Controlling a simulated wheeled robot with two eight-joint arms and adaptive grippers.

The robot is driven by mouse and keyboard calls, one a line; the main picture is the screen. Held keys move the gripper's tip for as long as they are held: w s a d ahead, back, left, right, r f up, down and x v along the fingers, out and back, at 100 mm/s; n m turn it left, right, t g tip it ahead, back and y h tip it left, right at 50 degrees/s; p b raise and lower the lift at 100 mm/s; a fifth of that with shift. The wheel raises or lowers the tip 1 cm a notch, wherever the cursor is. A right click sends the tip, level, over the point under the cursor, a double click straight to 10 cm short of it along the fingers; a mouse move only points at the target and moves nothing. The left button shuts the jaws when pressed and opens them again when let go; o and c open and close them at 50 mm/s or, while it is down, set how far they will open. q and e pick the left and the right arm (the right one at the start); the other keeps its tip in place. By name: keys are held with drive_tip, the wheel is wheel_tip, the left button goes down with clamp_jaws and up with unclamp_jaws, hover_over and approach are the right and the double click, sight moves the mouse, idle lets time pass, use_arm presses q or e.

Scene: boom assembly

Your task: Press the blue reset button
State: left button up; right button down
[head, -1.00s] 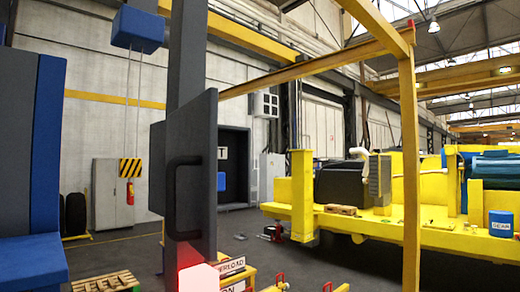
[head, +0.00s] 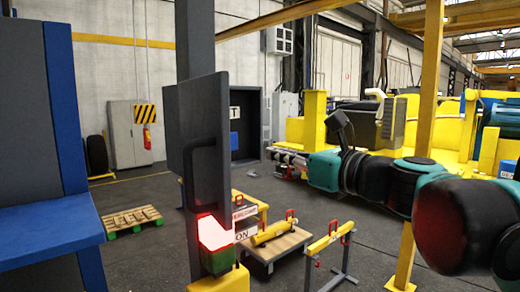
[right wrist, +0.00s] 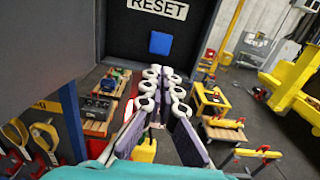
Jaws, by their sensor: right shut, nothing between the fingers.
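The blue reset button (right wrist: 160,43) is a blue square on a dark panel (right wrist: 120,35), under a white RESET label (right wrist: 157,8), in the right wrist view. In the head view the blue button (head: 234,140) is partly covered by the grey door with a handle, and only the T of its label shows. My right gripper (right wrist: 163,73) is shut and empty, and appears below the button in the wrist view, apart from it. In the head view the right gripper (head: 284,157) points left, to the right of the button. My left gripper is not in view.
The grey door (head: 205,150) stands in front of the button's panel in the head view. A red-lit box (head: 215,235) is below it. A wooden cart (head: 272,245) and a yellow barrier (head: 330,240) stand low.

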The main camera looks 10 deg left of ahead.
sight(236, 143)
drive_tip(key=p+x, duration=0.2)
drive_tip(key=x, duration=1.1)
drive_tip(key=shift+w+a+r+p, duration=0.2)
drive_tip(key=shift+w+a+p, duration=0.3)
drive_tip(key=shift+a+p, duration=0.25)
drive_tip(key=shift+d, duration=0.2)
drive_tip(key=shift+f, duration=0.15)
